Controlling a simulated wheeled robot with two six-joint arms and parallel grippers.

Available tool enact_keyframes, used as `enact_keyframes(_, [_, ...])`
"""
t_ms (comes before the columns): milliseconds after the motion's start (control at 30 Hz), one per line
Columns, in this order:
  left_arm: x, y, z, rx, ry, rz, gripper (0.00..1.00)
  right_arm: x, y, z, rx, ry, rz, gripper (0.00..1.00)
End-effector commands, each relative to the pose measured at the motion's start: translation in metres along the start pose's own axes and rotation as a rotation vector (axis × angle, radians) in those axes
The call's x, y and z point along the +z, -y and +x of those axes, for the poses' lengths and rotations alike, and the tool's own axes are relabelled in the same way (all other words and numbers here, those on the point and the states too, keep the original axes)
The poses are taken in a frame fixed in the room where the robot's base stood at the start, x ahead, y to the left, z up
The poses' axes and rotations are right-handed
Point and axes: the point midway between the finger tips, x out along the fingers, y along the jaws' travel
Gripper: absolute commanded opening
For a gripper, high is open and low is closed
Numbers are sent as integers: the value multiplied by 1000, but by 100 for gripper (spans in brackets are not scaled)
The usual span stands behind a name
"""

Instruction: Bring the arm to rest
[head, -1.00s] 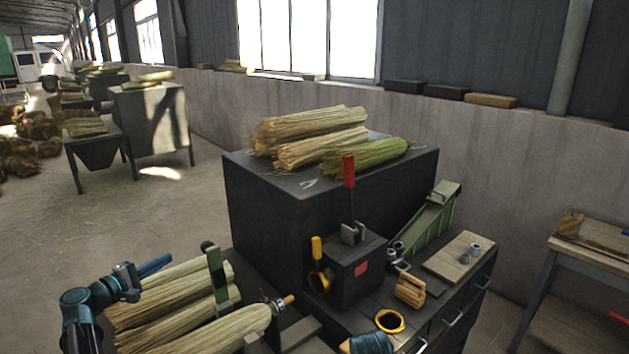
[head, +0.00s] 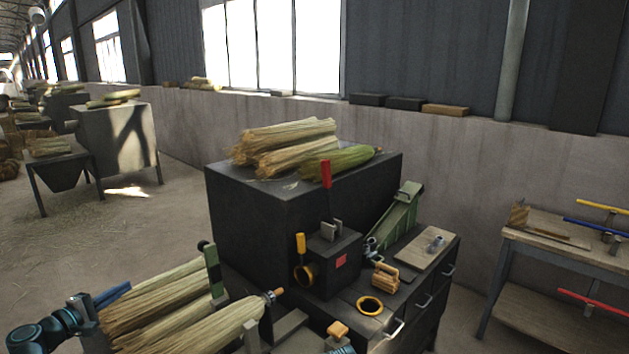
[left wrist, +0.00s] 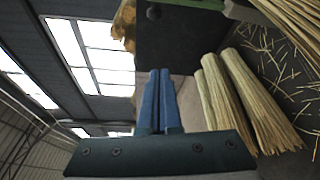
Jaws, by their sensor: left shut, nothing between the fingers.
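My left gripper (head: 112,294) is at the lower left of the head view, beside the left end of the straw bundles (head: 170,310). Its blue fingers are together and hold nothing. In the left wrist view the gripper (left wrist: 159,75) points past a dark panel, with straw bundles (left wrist: 255,105) to its right.
A dark machine block (head: 260,220) carries more straw bundles (head: 290,145). A side table (head: 560,240) stands at right. Open floor lies at left.

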Motion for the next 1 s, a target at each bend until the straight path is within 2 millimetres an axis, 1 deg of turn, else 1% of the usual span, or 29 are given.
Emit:
enact_keyframes(67, [2,1,2,-4,3,2,0,0,0,0,0,0,0,0])
enact_keyframes(367, [34,22,26,-86,60,48,0,0,0,0,0,0,0,0])
enact_keyframes(467, [50,32,36,-125,89,71,0,0,0,0,0,0,0,0])
enact_keyframes(567, [71,46,48,-179,127,102,0,0,0,0,0,0,0,0])
enact_keyframes(667, [96,63,62,-243,173,143,0,0,0,0,0,0,0,0])
enact_keyframes(767, [129,85,75,-324,234,199,0,0,0,0,0,0,0,0])
enact_keyframes(867, [174,115,88,-432,318,277,0,0,0,0,0,0,0,0])
enact_keyframes(933, [214,143,95,-531,396,356,0,0,0,0,0,0,0,0])
enact_keyframes(967, [232,156,96,-576,432,393,0,0,0,0,0,0,0,0])
enact_keyframes(1000, [254,172,96,-636,481,446,0,0,0,0,0,0,0,0])
